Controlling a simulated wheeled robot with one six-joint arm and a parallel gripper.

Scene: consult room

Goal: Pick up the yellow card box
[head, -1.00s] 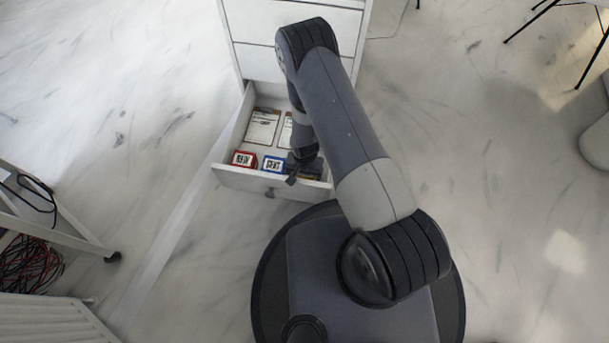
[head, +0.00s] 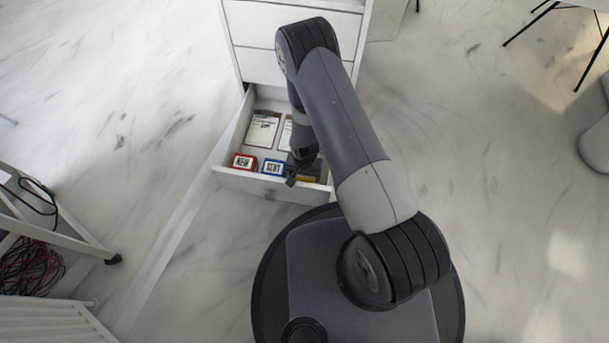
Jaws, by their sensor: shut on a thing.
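The open drawer (head: 226,178) of the white cabinet holds the card boxes near its front wall. A small part of the yellow card box (head: 308,179) shows at the right of the row, mostly hidden behind my gripper. My gripper (head: 294,178) points down into the drawer at this box and is shut on it. The fingertips are dark and small, so the exact grip is hard to see.
A red box marked NEW (head: 243,162) and a blue box marked SENT (head: 273,167) stand left of my gripper. Cards or papers (head: 263,130) lie farther back in the drawer. A cart (head: 60,232) with cables stands at left. The floor between is clear.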

